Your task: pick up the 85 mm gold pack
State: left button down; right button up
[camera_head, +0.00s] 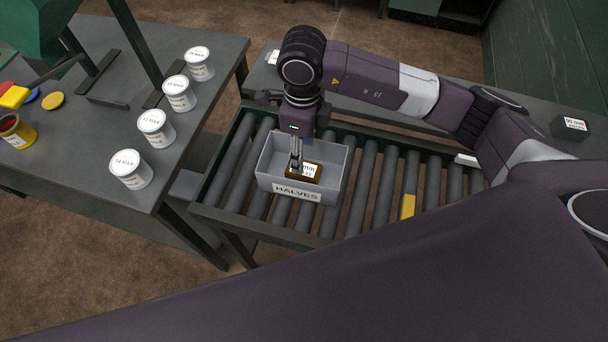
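A gold pack (303,173) with a white label lies inside the grey bin (334,188) marked HALVES. Only "mm" reads on its label; the size number is hidden or too small to read. My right gripper (296,164) comes down from above into the bin, with its fingers at the left side of the pack. The fingers overlap the pack's edge in this view, and I cannot tell whether they touch it or how far apart they are. My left gripper is not in view.
The bin stands on a roller conveyor (358,189), with a yellow block (408,206) to its right. Several white tubs, including one at the front (130,169), stand on the left table (82,184). A dark labelled box (570,126) sits far right.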

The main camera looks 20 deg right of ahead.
notch_tip(320, 180, down, 2)
jog(key=shift+w+d+f+b, duration=0.1)
jog(key=shift+w+b, duration=0.05)
jog(key=shift+b, duration=0.4)
jog(key=shift+f+p, duration=0.3)
jog(key=shift+f, duration=0.15)
notch_tip(320, 180, down, 6)
jog(key=shift+w+r+p, duration=0.1)
jog(key=shift+r+p, duration=0.15)
jog(key=shift+p, duration=1)
jog(key=shift+f, duration=0.55)
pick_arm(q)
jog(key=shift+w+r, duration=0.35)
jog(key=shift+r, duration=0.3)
pick_arm(e)
jog(key=c, duration=1)
